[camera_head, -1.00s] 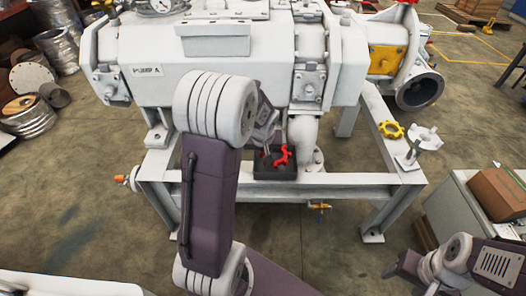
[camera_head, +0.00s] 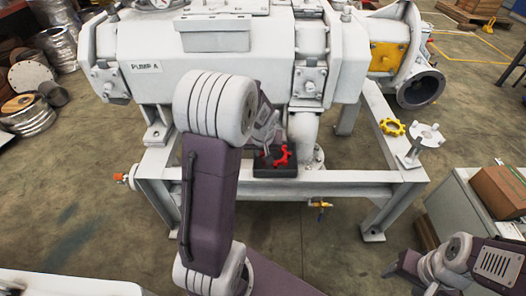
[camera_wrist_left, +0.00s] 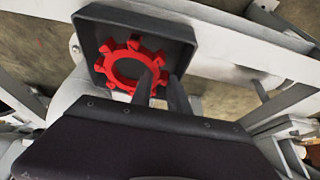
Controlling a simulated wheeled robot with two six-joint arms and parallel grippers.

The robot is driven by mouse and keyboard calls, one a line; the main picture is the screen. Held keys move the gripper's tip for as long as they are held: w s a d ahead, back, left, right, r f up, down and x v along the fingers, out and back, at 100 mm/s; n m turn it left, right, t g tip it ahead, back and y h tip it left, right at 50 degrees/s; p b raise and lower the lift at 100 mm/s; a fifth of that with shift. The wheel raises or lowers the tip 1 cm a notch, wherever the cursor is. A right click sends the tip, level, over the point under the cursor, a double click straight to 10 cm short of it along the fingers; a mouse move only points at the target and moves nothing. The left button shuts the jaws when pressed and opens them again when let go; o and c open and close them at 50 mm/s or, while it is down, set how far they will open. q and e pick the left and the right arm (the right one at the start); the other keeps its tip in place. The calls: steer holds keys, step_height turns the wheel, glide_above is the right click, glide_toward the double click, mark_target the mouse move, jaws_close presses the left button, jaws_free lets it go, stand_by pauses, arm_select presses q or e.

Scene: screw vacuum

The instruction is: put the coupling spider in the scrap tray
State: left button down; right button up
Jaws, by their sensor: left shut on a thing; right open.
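The red toothed coupling spider (camera_head: 282,157) is at the black scrap tray (camera_head: 275,171) on the pump frame. In the left wrist view the spider (camera_wrist_left: 107,66) lies within the outline of the tray (camera_wrist_left: 185,32), toothed ring facing the camera. My left gripper (camera_head: 268,149) reaches down over the tray. Its two fingers (camera_wrist_left: 163,88) are shut on the near edge of the spider. Whether the spider touches the tray floor I cannot tell. My right gripper (camera_head: 396,269) is open and empty at the lower right, away from the tray.
A yellow toothed ring (camera_head: 392,128) lies on the frame's right beam beside a pale coupling hub (camera_head: 425,136). The white pump (camera_head: 220,75) rises behind the tray. A brown box (camera_head: 500,192) sits on a cabinet at the right.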

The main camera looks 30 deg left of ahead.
arm_select(q)
steer(key=shift+f, duration=0.3)
steer(key=c, duration=1.2)
jaws_free()
steer(key=p+v, duration=0.4)
steer(key=v, duration=0.5)
steer(key=shift+p, duration=0.4)
